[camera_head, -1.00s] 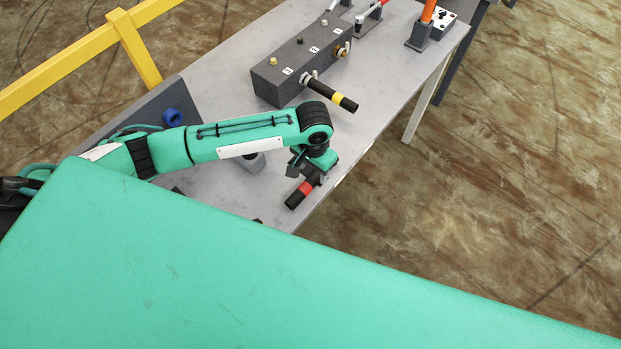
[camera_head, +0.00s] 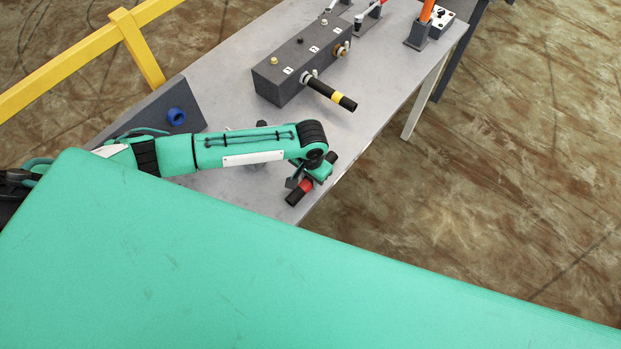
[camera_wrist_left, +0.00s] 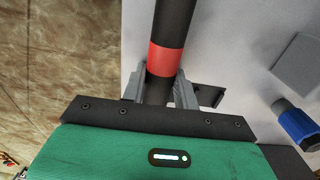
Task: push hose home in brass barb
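A black hose with a red band (camera_head: 305,187) is held by my left gripper (camera_head: 302,181) over the near edge of the bench. In the left wrist view the hose (camera_wrist_left: 167,58) runs between the two grey fingers (camera_wrist_left: 158,88), which close on it just below the red band. The brass barb (camera_head: 341,50) sticks out of the dark manifold block (camera_head: 277,82), well away from the held hose. A second black hose with a yellow band (camera_head: 334,96) sits on another barb of the block. My right gripper is not in view.
A dark panel with a blue ring (camera_head: 177,116) stands at the left. A yellow rail (camera_head: 60,62) runs behind. An orange-handled device (camera_head: 419,35) stands at the far end.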

